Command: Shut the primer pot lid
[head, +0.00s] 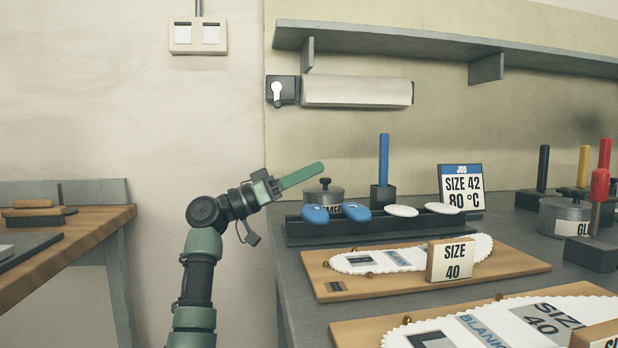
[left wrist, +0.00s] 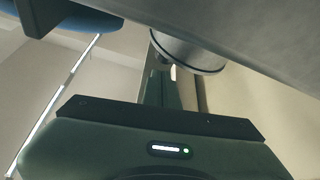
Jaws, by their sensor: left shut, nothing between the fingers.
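The primer pot (head: 323,196) is a small grey metal pot on the counter, behind the black rack, with its label partly hidden by a blue insole. Its lid (head: 324,187) lies across the top with a dark knob upward; I cannot tell if it is fully seated. My left gripper (head: 321,166) is shut and empty, its green fingers pointing right, just above the knob in the head view. In the left wrist view the pot (left wrist: 190,48) appears upside down beyond the shut fingers, close to the knob; contact is unclear. My right gripper is not in view.
A black rack (head: 300,229) holding blue and white insoles stands in front of the pot. A blue-handled tool (head: 383,158) stands upright to its right. A glue pot (head: 566,217) and more upright tools are farther right. Boards with insole blanks lie nearer.

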